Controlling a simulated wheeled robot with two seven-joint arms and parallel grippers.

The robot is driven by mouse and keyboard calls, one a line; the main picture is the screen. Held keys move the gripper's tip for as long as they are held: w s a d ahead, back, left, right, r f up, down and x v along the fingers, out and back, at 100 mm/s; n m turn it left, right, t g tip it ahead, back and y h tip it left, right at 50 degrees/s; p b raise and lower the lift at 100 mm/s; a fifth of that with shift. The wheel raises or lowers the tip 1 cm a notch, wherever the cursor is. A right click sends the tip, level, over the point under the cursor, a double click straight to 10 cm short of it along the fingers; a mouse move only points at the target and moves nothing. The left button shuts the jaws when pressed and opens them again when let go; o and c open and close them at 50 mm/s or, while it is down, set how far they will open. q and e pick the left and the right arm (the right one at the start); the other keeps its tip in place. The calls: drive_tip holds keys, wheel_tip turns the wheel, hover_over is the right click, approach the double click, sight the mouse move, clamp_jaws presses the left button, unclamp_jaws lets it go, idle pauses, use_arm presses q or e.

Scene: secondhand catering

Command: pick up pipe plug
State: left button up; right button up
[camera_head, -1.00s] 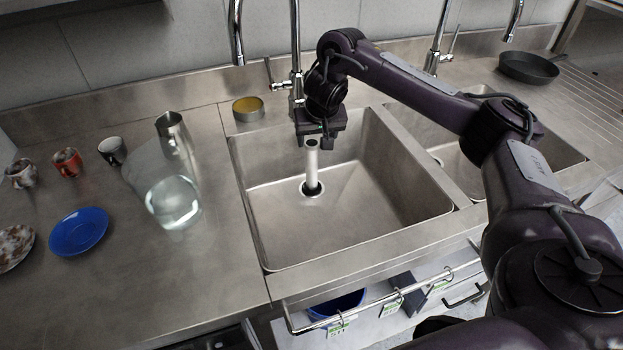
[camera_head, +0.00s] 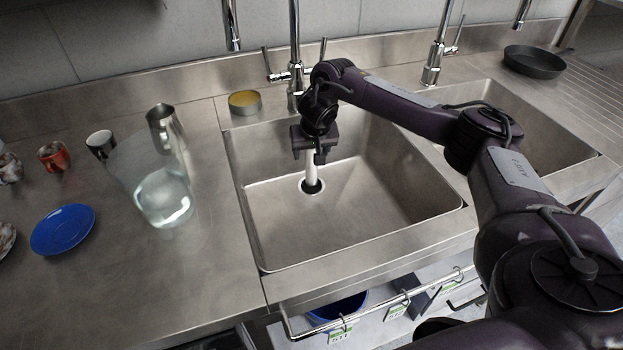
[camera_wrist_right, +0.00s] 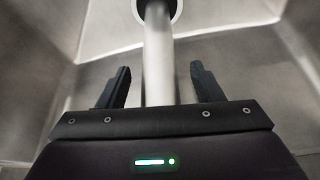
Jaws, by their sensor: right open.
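The pipe plug (camera_head: 312,172) is a white upright tube standing in the drain at the bottom of the left sink basin. My right gripper (camera_head: 309,157) is above it, pointing down, with the plug's upper end at its jaws. In the right wrist view the plug (camera_wrist_right: 159,60) runs between the two dark fingers of my right gripper (camera_wrist_right: 161,85). The fingers are open, with a gap on each side of the tube. The plug's top end is hidden by the gripper. My left gripper is not in view.
The left basin's walls (camera_head: 250,205) surround the plug and gripper. A tap (camera_head: 295,70) stands behind it. On the left counter are a clear glass vessel (camera_head: 163,197), a metal jug (camera_head: 165,125), a blue plate (camera_head: 63,230) and mugs. A pan (camera_head: 534,62) sits at the far right.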

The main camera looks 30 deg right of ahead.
clamp_jaws()
drive_tip(key=shift+r, duration=0.1)
idle(0.3)
